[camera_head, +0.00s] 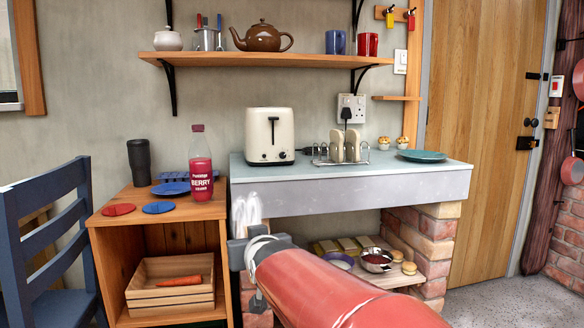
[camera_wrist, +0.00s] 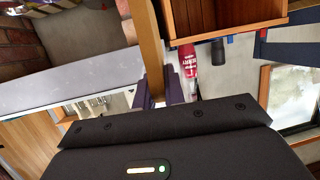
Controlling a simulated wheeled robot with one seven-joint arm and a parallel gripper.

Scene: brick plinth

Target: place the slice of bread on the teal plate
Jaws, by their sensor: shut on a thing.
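My gripper (camera_head: 248,212) is left of centre in the head view, in front of the counter's left end, with its pale fingertips pointing up. It also shows in the wrist view (camera_wrist: 163,88), shut on a narrow tan piece that looks like the slice of bread (camera_wrist: 147,50) seen edge-on. In the head view I cannot make the slice out behind the fingers and arm. The teal plate (camera_head: 421,156) lies flat and empty on the counter's right end, well apart from my gripper.
A toast rack (camera_head: 322,156) with bread slices stands mid-counter (camera_head: 300,173), between my gripper and the plate. A cream toaster (camera_head: 269,135) is behind. Two muffins (camera_head: 403,142) stand behind the plate. A berry bottle (camera_head: 201,172) stands on the wooden cabinet at left.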

